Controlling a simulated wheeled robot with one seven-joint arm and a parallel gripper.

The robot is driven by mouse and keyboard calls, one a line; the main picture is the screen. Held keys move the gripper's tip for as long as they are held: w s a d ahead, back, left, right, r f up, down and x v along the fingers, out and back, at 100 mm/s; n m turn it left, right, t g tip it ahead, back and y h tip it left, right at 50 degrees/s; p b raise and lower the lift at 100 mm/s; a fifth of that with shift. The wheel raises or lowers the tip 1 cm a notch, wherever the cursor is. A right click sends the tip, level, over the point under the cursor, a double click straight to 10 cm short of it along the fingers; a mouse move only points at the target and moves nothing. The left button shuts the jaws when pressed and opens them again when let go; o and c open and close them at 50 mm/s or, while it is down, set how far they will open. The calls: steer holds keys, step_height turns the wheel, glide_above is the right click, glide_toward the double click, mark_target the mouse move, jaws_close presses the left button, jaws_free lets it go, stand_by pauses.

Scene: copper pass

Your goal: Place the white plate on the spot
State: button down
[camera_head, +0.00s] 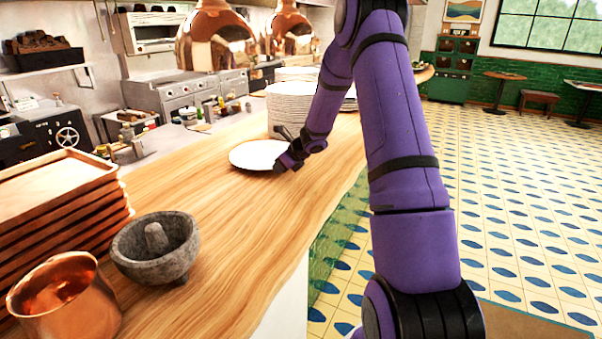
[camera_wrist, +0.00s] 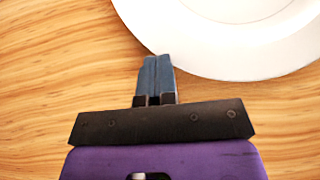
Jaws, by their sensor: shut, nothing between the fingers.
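A white plate (camera_head: 256,154) lies flat on the wooden counter (camera_head: 215,190), in front of the plate stacks. In the wrist view the plate (camera_wrist: 235,45) fills the upper right, with bare wood around its near edge. My gripper (camera_head: 281,165) is at the plate's right near edge in the head view. In the wrist view my gripper (camera_wrist: 156,62) is shut, its fingers together and empty, with the tips close to the rim. I cannot tell whether they touch it. No marked spot can be made out in either view.
A tall stack of white plates (camera_head: 290,108) stands just behind. A stone mortar (camera_head: 157,250), a copper pot (camera_head: 65,298) and stacked wooden trays (camera_head: 62,205) crowd the near left. Copper lamps (camera_head: 215,38) hang over the counter. The counter's middle is clear.

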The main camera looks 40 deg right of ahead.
steer(key=w, duration=0.1)
steer(key=w+a, duration=0.1)
steer(key=shift+w, duration=0.3)
steer(key=shift+s, duration=0.1)
steer(key=shift+d, duration=0.1)
stand_by(0.8)
